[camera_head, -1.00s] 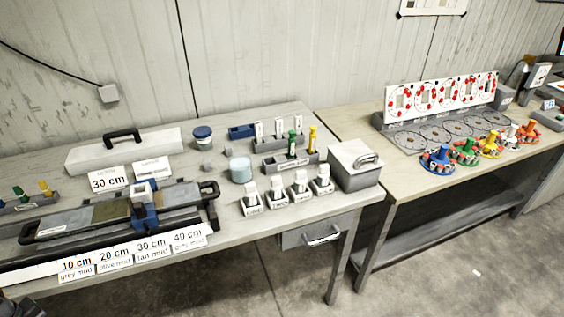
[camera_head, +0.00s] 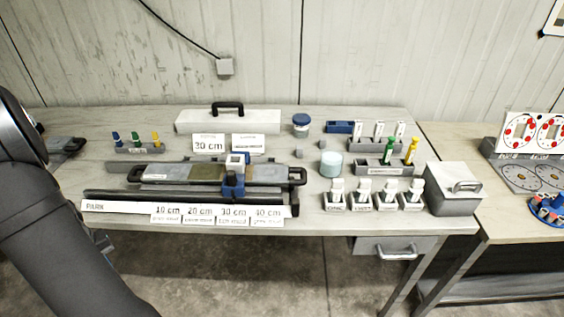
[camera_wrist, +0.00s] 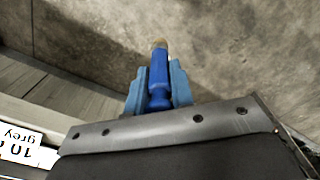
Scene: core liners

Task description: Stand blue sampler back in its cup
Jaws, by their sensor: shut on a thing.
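In the wrist view my gripper (camera_wrist: 158,95) is shut on the blue sampler (camera_wrist: 159,72). The sampler is a blue rod with a tan tip, held between two light-blue fingers above the concrete floor by the bench edge. In the head view a grey rack (camera_head: 372,173) at the right of the bench holds a green sampler (camera_head: 390,160) and a yellow sampler (camera_head: 411,150) upright. Its left part shows no sampler; I cannot make out the cup there clearly. My gripper and the blue sampler are outside the head view.
White-capped bottles (camera_head: 386,195) stand in small labelled holders in front of the rack. A grey box (camera_head: 453,190) is to its right, a pale jar (camera_head: 331,164) to its left. A core tray (camera_head: 205,173) with a blue slider lies mid-bench. My arm fills the left edge.

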